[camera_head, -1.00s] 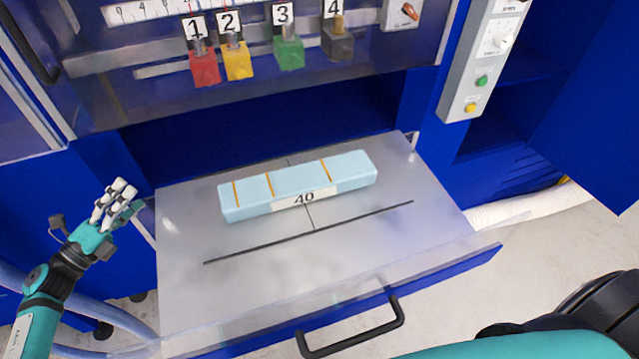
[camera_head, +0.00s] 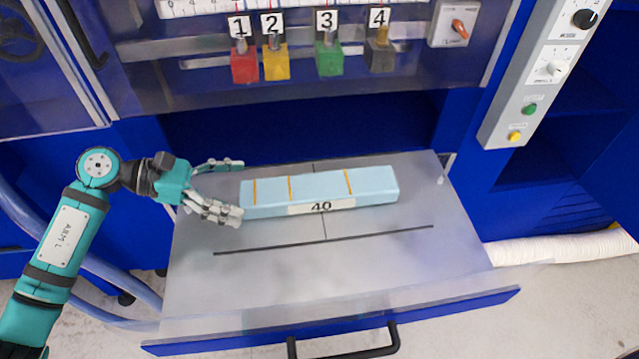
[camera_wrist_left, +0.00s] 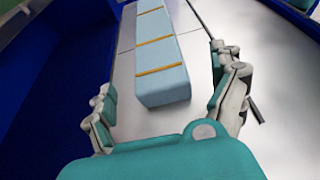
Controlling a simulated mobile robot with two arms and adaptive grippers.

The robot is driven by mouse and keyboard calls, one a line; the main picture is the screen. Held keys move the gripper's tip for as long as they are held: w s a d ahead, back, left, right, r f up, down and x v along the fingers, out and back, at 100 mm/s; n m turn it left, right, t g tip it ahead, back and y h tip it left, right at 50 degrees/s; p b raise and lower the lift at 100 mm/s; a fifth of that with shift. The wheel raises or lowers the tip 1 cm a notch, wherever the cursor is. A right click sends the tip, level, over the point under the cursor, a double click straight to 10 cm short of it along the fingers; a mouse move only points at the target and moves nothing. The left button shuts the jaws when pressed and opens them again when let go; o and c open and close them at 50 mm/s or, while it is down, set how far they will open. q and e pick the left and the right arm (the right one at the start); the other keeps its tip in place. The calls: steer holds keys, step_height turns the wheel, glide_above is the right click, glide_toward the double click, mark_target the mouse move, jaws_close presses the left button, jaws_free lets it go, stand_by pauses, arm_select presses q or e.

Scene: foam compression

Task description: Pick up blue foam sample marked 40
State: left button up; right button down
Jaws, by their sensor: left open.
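The blue foam sample (camera_head: 300,188) is a long light blue block with thin orange lines and a white label reading 40. It lies flat on the pulled-out metal drawer (camera_head: 340,275). My left gripper (camera_head: 238,190) is open at the block's left end, with its fingers spread to the far and near sides of that end. In the left wrist view the block (camera_wrist_left: 160,55) runs away from me between the open fingers (camera_wrist_left: 165,105); gaps show on both sides of it. My right gripper is not in view.
A machine panel behind the drawer carries red (camera_head: 244,66), yellow (camera_head: 276,64), green (camera_head: 329,60) and dark (camera_head: 381,57) numbered blocks. A grey control box (camera_head: 535,80) stands at the right. The drawer's front half is clear, with a black handle (camera_head: 345,348).

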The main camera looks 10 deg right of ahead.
mark_target(254, 192)
arm_select(q)
steer(key=shift+d+f, duration=0.25)
steer(key=shift+d, duration=0.3)
steer(key=shift+d+f+p, duration=0.1)
steer(key=shift+d+p, duration=0.25)
steer(key=shift+p, duration=0.05)
steer(key=p+x, duration=0.1)
steer(key=x, duration=0.2)
steer(key=shift+w+d+f+p, duration=0.2)
steer(key=shift+d+p, duration=0.1)
steer(key=shift+p, duration=0.1)
steer(key=shift+d+f, duration=0.25)
steer(key=shift+d, duration=0.1)
steer(key=c, duration=0.9)
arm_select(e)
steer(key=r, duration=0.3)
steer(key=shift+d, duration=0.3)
